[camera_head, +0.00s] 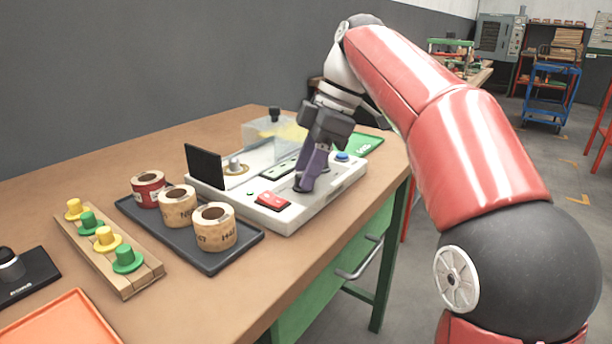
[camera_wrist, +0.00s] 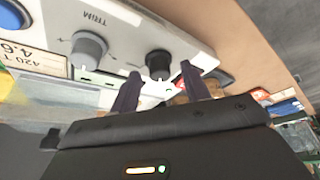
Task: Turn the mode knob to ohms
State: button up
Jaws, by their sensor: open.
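The white instrument panel (camera_head: 325,200) stands on the bench. In the wrist view, a black knob (camera_wrist: 158,62) sits on it between the two fingertips of my gripper (camera_wrist: 160,71); I see no readable label on it. Gaps seem to show on both sides of the knob. A grey knob (camera_wrist: 88,48) beside it, to the left, is marked TRIM. In the head view, my gripper (camera_head: 305,186) points down with purple fingers over the panel's front part and largely hides the knobs. The fingers are apart, with nothing gripped. The ohms mark is not visible.
The panel also bears a red switch (camera_head: 272,201), a blue button (camera_head: 342,156), an upright black screen (camera_head: 205,166) and a clear cover (camera_head: 270,132). A dark tray (camera_head: 190,245) with tape-like rolls stands left. A wooden rack (camera_head: 125,275) holds yellow and green pieces.

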jog(key=shift+a+f, duration=0.15)
jog(key=shift+f, duration=0.25)
jog(key=c, duration=1)
jog(key=shift+m, duration=0.4)
jog(key=m+t, duration=0.1)
jog(key=m, duration=0.1)
jog(key=m+t, duration=0.1)
jog(key=m, duration=0.2)
jog(key=shift+s+r+m+t, duration=0.1)
jog(key=shift+s+m+t, duration=0.1)
jog(key=shift+m+t, duration=0.1)
jog(key=m+h, duration=0.1)
jog(key=m, duration=0.1)
jog(key=m+t+p, duration=0.1)
jog(key=m, duration=0.2)
jog(key=shift+s+a+h, duration=0.1)
jog(key=shift+a+h, duration=0.05)
jog(key=shift+h, duration=0.25)
jog(key=shift+m+t, duration=0.4)
